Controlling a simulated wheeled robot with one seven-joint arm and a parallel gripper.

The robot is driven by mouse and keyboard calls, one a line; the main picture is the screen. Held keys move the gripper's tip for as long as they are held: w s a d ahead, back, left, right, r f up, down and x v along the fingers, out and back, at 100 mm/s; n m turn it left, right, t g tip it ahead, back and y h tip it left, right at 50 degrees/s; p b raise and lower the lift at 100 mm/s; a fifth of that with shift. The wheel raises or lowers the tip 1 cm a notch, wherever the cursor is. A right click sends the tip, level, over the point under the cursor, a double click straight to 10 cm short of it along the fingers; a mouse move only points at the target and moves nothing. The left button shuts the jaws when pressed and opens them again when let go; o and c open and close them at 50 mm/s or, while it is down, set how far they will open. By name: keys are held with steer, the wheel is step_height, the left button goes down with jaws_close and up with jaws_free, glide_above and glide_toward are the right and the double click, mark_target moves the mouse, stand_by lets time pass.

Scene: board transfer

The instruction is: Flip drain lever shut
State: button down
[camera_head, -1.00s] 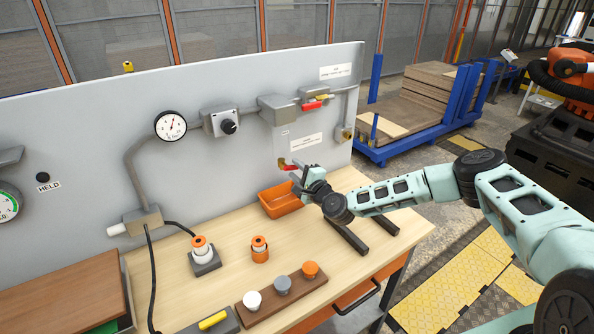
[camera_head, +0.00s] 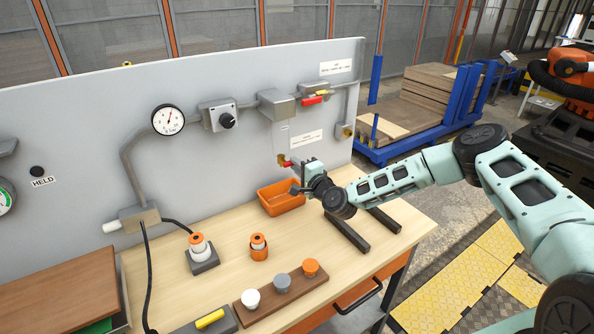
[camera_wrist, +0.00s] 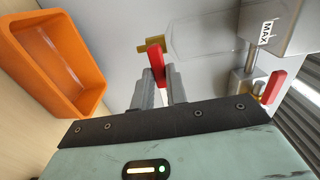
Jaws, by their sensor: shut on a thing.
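The drain lever (camera_head: 286,162) is a small red handle on a brass valve, low on the grey panel above the orange bin. In the wrist view the red drain lever (camera_wrist: 157,62) runs from the brass valve (camera_wrist: 150,45) down between my two fingers. My gripper (camera_wrist: 162,74) is shut on the lever's free end. In the head view my gripper (camera_head: 300,172) is at the lever's right end and partly hides it. The lever's exact angle is hard to tell.
The orange bin (camera_head: 265,203) stands just below the gripper. A second red lever (camera_head: 312,101) sits higher on the panel; a red handle (camera_wrist: 273,85) also shows right in the wrist view. Two dark bars (camera_head: 346,231) lie on the table (camera_head: 300,230). Capped pegs stand in front.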

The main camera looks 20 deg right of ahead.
steer(key=c, duration=1.4)
jaws_free()
steer(key=b+v, duration=0.6)
steer(key=v, duration=1.1)
steer(key=shift+s, duration=0.25)
